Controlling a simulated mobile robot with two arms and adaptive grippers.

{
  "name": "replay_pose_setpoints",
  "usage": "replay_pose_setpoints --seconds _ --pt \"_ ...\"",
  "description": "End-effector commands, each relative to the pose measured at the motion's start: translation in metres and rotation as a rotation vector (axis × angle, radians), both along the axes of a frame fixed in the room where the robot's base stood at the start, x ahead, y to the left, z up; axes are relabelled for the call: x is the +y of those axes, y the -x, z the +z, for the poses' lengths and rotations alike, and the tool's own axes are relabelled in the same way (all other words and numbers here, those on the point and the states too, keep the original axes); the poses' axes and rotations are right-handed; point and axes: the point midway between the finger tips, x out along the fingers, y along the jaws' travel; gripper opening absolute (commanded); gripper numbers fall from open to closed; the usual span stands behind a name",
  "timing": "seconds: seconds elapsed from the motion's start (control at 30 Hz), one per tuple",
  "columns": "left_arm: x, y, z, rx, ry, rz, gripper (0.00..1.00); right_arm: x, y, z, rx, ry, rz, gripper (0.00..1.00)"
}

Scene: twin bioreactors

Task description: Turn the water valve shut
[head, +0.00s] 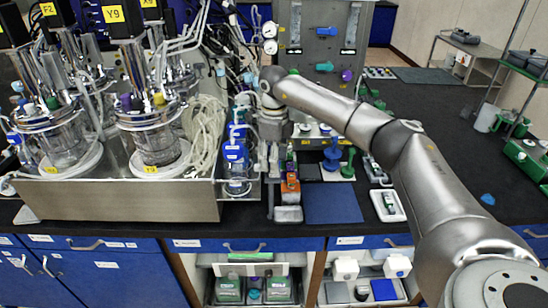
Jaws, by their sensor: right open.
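A grey panel (310,50) stands at the back centre. It carries a blue handle (327,31) lying sideways, a dark knob with green (324,67) below it and a purple knob (346,75). No readable label shows which one is the water valve. My right gripper (269,172) comes in from the right on a long grey arm. It points down over the bench beside the blue-capped bottle, with its fingers apart and nothing seen between them. It is in front of and below the panel, apart from these handles. My left gripper is not in view.
Glass bioreactor vessels (150,125) with tubing stand on a steel base (120,199) at left. A blue-capped bottle (235,152) stands close left of my right gripper. A blue mat (332,203) and a white tray (388,205) lie at the bench front.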

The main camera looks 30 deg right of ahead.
Motion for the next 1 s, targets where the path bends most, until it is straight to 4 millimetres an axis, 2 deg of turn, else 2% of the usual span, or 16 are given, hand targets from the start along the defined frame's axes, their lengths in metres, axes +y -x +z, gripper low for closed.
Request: replay_pose_setpoints --seconds 0.17,0.4,0.6,0.8,1.0 --pt "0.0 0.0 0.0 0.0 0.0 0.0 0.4 0.0 -0.001 0.02 -0.003 -0.001 0.001 0.49" --pt "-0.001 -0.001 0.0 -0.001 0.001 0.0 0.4 0.0 -0.001 0.071 -0.004 -0.001 0.0 0.49" --pt "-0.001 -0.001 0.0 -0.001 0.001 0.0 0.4 0.0 -0.001 0.105 -0.003 -0.001 -0.001 0.49" --pt "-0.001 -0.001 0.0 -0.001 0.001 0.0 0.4 0.0 0.0 0.119 -0.001 -0.001 -0.001 0.49" --pt "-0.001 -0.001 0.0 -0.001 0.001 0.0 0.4 0.0 0.0 0.12 -0.001 -0.001 0.0 0.49"
